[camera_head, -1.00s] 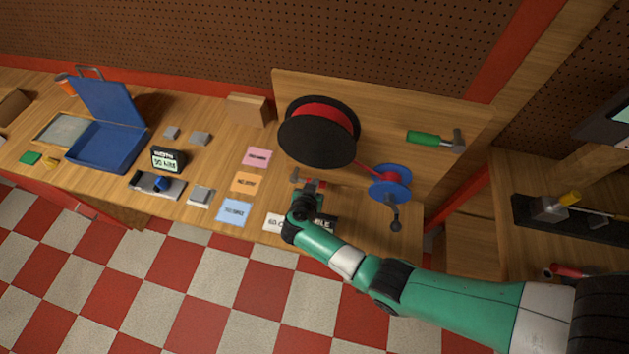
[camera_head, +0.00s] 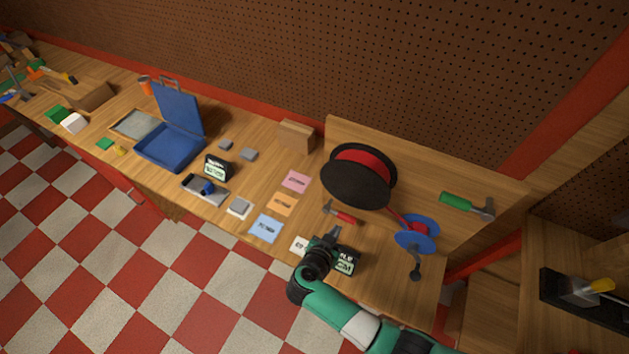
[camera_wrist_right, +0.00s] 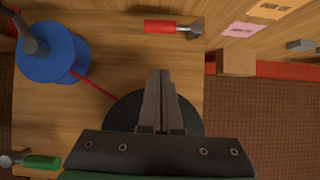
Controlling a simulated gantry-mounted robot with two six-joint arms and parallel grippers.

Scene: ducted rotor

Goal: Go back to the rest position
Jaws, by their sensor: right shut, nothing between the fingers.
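My left gripper is in neither view.
The black reel with red cord (camera_head: 354,180), blue spool with crank (camera_head: 418,234) and red-handled tool (camera_head: 345,216) lie beyond the gripper. A green-handled hammer (camera_head: 462,204) is on the board. An open blue case (camera_head: 170,147) stands left. Checkered floor (camera_head: 200,290) lies in front.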

